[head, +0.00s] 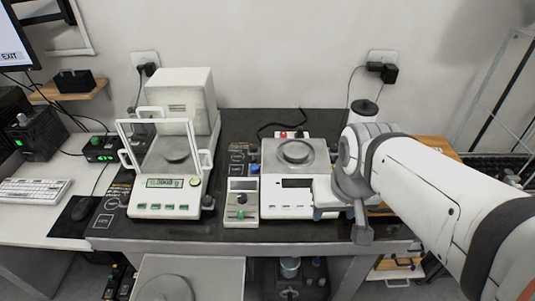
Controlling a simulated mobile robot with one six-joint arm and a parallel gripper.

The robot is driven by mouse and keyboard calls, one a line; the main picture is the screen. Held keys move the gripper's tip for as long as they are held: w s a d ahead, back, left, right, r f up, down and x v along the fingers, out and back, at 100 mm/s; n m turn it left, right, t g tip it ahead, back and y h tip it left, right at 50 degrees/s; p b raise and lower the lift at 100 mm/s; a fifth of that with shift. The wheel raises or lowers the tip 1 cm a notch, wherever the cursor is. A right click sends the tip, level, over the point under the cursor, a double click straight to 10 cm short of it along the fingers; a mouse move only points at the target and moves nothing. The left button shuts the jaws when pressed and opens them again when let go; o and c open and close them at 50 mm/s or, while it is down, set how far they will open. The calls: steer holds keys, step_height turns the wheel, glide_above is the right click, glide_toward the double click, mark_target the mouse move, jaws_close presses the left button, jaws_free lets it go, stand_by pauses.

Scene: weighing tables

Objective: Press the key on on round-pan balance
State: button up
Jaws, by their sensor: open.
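A white balance (288,197) with a round pan (295,151) stands on the dark table, right of centre. Its display (296,183) is dark, and small keys line its front panel below it. The key labels are too small to read. My gripper (334,212) is at the right front corner of this balance, partly covering it. The gripper is open, and I see nothing held in it. Whether it touches the balance I cannot tell. The arm hides the balance's right side.
A balance with an open glass draft shield (175,182) and lit display stands to the left. Another pan balance (205,270) is below the table's front edge. A keyboard (35,190) lies far left.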

jaws_close()
stand_by(0.3)
stand_by(1.2)
